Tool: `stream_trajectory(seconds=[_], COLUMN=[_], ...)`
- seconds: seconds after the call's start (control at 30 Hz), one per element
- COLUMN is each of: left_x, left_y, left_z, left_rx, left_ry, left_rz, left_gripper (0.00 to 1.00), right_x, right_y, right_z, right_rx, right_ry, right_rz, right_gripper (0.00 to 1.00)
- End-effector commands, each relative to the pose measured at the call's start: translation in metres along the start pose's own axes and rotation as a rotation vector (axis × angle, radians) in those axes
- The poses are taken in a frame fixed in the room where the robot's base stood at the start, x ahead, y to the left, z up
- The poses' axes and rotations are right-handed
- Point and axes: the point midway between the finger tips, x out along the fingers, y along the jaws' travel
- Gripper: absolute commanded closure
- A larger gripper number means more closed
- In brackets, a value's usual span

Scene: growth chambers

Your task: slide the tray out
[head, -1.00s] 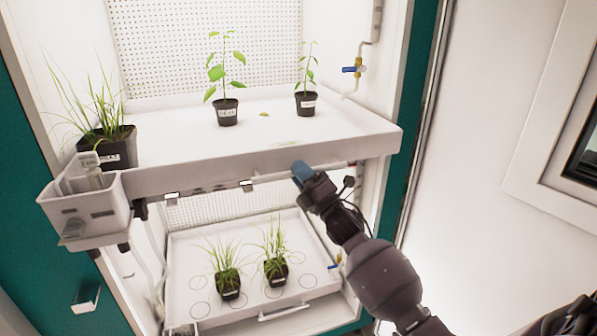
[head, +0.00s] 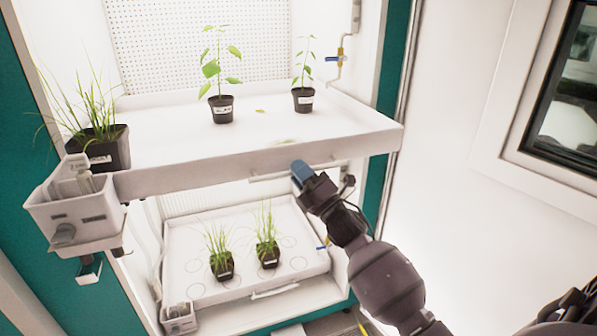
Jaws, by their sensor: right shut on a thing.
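The upper white tray (head: 160,183) stands out past the front of the growth chamber and looks roughly level. On it are a grassy plant in a black pot (head: 108,148) at the left, a leafy seedling pot (head: 222,110) in the middle and a smaller seedling pot (head: 303,100) at the right, all upright. A thin white handle bar (head: 271,178) runs below its front edge. My right gripper (head: 300,172), with blue fingertips, is shut on this bar and covers part of it. My left gripper is out of view.
A white bin (head: 75,218) with labels sits at the tray's front left corner. A lower tray (head: 190,285) holds two grass pots (head: 222,265) (head: 267,254), with a small bin (head: 178,318) nearby. A blue-handled valve (head: 334,59) is on the right wall. A window (head: 565,90) is far right.

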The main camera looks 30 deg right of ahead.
Motion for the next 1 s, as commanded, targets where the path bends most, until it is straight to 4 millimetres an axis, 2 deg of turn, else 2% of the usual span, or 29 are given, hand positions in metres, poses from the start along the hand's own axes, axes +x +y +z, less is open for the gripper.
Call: stream_trajectory(seconds=[0.3, 0.33, 0.37, 0.73, 0.87, 1.0], left_x=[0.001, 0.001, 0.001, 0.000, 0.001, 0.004], left_y=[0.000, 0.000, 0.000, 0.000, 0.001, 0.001], left_z=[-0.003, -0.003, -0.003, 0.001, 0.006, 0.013], left_rx=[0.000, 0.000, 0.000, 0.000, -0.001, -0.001], left_ry=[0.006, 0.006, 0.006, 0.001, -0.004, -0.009], left_rz=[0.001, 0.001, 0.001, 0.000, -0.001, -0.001], left_gripper=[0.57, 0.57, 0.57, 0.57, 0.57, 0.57], right_x=[-0.001, -0.001, -0.001, -0.005, -0.021, -0.047], right_y=[-0.001, -0.001, -0.001, -0.001, -0.002, -0.003], right_z=[0.000, 0.000, 0.000, 0.000, 0.000, 0.000], right_rx=[0.001, 0.001, 0.001, 0.000, 0.000, 0.001], right_ry=[0.000, -0.001, 0.000, -0.001, -0.001, -0.001], right_rz=[-0.002, -0.002, -0.002, -0.002, -0.002, -0.004], right_gripper=[1.00, 0.80, 0.75, 0.74, 0.74, 0.74])
